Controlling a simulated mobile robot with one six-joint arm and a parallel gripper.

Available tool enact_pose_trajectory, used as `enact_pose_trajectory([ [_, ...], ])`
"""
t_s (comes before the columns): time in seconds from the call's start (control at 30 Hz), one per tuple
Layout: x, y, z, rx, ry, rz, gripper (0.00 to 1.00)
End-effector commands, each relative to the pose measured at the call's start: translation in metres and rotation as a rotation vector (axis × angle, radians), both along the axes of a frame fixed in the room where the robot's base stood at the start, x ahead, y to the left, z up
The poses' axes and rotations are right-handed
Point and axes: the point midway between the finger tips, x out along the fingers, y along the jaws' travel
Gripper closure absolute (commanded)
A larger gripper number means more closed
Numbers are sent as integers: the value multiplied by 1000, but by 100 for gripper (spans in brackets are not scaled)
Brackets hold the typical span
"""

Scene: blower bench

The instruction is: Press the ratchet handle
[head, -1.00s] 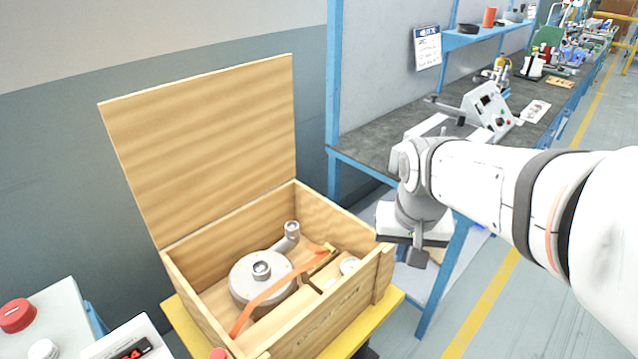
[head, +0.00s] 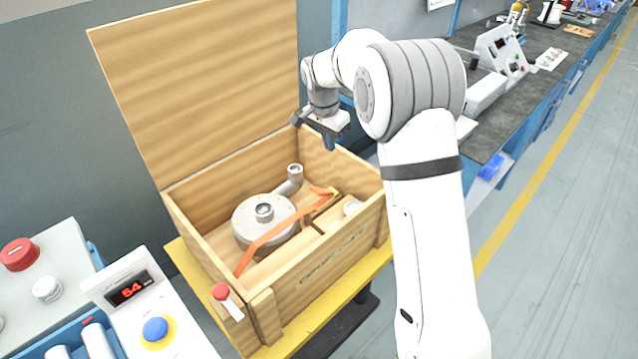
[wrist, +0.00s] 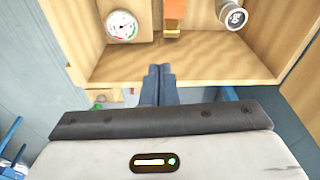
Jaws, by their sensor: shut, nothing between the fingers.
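An orange strap (head: 268,236) runs across a round grey blower (head: 262,218) inside an open wooden crate (head: 325,262). The ratchet (head: 322,194), with orange on it, sits at the strap's right end, by a wooden divider. Its handle is too small to make out clearly. In the wrist view an orange and brass-coloured piece (wrist: 174,14) shows at the top edge, beyond the fingertips. My gripper (head: 329,142) is shut and empty, pointing down near the crate's back right corner, above and apart from the ratchet. It also shows in the wrist view (wrist: 160,70).
The raised lid (head: 205,80) stands behind the crate. A round gauge (wrist: 122,26) and a grey pipe end (wrist: 232,14) flank the strap piece. A red-topped item (head: 222,292) is at the crate's front left. A control box (head: 150,305) stands left; a workbench (head: 515,110) is right.

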Motion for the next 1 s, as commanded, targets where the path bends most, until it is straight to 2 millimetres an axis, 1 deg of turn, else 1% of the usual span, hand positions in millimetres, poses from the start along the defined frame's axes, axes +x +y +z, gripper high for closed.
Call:
enact_pose_trajectory([
  [0.03,7,7,-12,-2,2,-15,100],
  [0.1,14,14,-21,-3,0,-38,100],
  [0.2,21,20,-29,-4,-3,-59,100],
  [0.3,24,23,-33,-5,-5,-70,100],
  [0.67,24,23,-34,-5,-5,-72,100],
  [0.77,24,22,-40,-6,-3,-71,100],
  [0.87,26,20,-53,-6,-3,-71,100],
  [1.0,29,17,-81,-7,0,-71,100],
])
